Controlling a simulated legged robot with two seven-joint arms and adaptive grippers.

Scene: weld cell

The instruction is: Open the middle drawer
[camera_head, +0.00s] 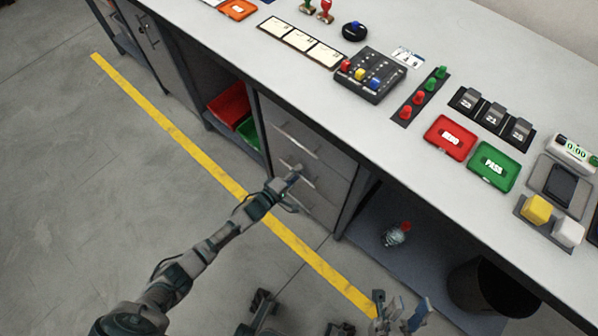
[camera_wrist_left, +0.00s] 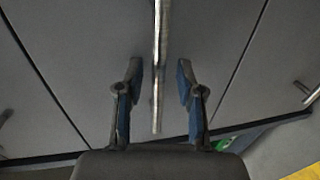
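A grey drawer unit under the bench has three stacked drawers with bar handles. The middle drawer (camera_wrist_left: 90,50) looks closed in the left wrist view. Its metal bar handle (camera_wrist_left: 158,65) runs between the two blue-padded fingers of my left gripper (camera_wrist_left: 158,85). The fingers are open, with a visible gap to the bar on each side. In the head view my left gripper (camera_head: 291,184) is at the drawer fronts and covers part of the middle drawer. My right gripper (camera_head: 400,312) is at the bottom edge of the head view, fingers apart and empty.
The top drawer handle (camera_head: 296,141) is just above. Left of the drawers is a shelf with a red bin (camera_head: 231,104) and a green bin (camera_head: 248,132). The right bay holds a black bin (camera_head: 490,295). Floor left of the yellow line (camera_head: 180,133) is clear.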

